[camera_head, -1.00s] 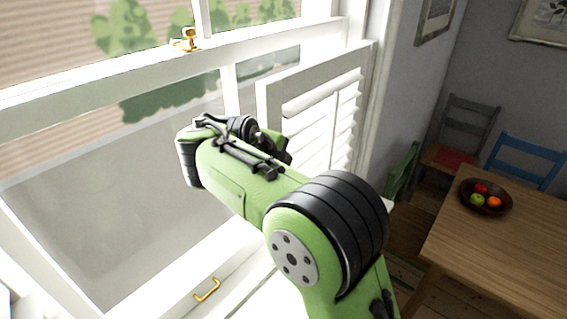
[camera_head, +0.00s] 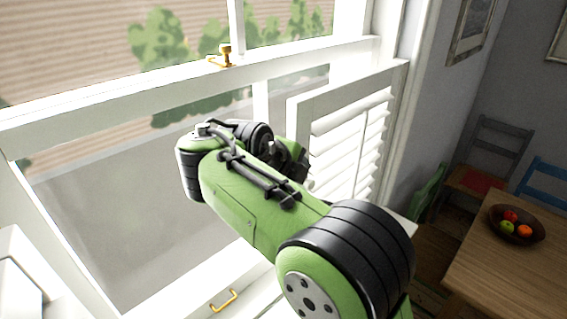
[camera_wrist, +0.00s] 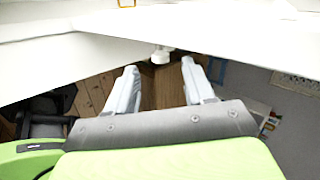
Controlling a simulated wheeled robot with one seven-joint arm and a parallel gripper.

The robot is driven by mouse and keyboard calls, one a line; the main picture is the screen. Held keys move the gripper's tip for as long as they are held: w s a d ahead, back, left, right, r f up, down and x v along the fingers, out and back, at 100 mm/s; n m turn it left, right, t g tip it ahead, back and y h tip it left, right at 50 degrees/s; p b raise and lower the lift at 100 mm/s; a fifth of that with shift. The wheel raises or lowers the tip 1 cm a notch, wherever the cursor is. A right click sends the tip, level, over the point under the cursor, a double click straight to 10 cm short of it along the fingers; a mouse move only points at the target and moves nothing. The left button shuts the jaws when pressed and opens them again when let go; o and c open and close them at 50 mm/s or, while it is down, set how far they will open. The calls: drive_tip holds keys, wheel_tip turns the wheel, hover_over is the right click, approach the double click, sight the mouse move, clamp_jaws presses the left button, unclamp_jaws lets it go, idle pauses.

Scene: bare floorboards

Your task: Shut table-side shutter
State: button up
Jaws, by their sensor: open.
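The white louvered table-side shutter (camera_head: 345,135) stands swung out from the right side of the window frame, on the side of the dining table. My arm reaches in front of its lower left part, and my gripper is hidden behind the arm in the head view. In the wrist view my gripper (camera_wrist: 159,66) is open, its two pale fingers apart. A small white knob (camera_wrist: 161,54) shows just beyond and between the fingertips, below a broad white surface. I cannot tell whether the fingers touch anything.
The window has a brass latch (camera_head: 223,56) on its middle rail and a brass handle (camera_head: 224,300) at the bottom. A wooden table (camera_head: 520,270) with a fruit bowl (camera_head: 516,237) stands at the right. Another white panel (camera_head: 20,275) is at the lower left.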

drive_tip(key=p+v, duration=0.4)
drive_tip(key=v, duration=0.7)
drive_tip(key=shift+w, duration=0.1)
drive_tip(key=s+d+f+n+y+b, duration=0.1)
drive_tip(key=s+d+f+n+b, duration=0.25)
drive_tip(key=d+n, duration=0.4)
drive_tip(key=s+d+f+n+y+b, duration=0.2)
drive_tip(key=s+d+f+n, duration=0.15)
drive_tip(key=d+n, duration=0.4)
drive_tip(key=s+a+f+n+g+y+b, duration=0.1)
drive_tip(key=s+a+f+n+y+b, duration=0.1)
drive_tip(key=s+f+n, duration=0.8)
drive_tip(key=s+f+b, duration=0.1)
drive_tip(key=s+f, duration=0.1)
drive_tip(key=s, duration=0.3)
drive_tip(key=shift+s+n, duration=0.25)
drive_tip(key=shift+n, duration=0.05)
